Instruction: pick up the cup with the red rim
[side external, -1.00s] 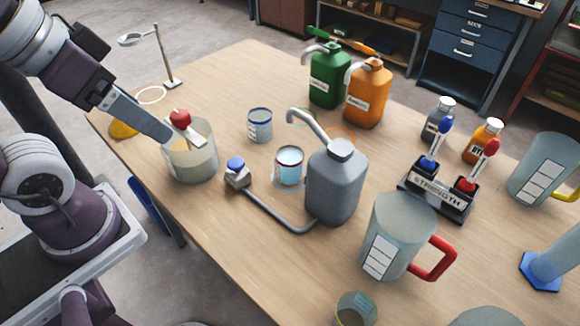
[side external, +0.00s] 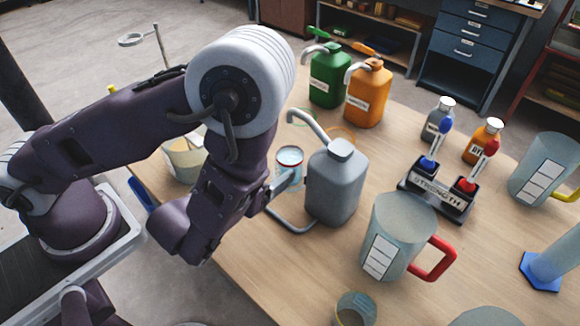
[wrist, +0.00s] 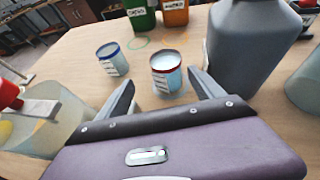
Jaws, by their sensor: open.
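The cup with the red rim (side external: 289,160) stands upright on the table, just left of the grey canister. In the wrist view the red-rimmed cup (wrist: 166,72) is ahead of my gripper (wrist: 163,95), roughly centred between the two open fingers and a little beyond their tips. It holds a pale blue content and carries a white label. My gripper's fingers are mostly hidden behind my arm in the side external view; part of one shows near the cup (side external: 280,185). The jaws are open and empty.
A blue-rimmed cup (wrist: 112,58) stands to the left of the red-rimmed cup. The grey canister (side external: 335,185) is close on the right, with its pipe curving nearby. A beaker (side external: 184,160) with a red-topped item (wrist: 10,95) is at left. A red-handled jug (side external: 398,235) stands farther right.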

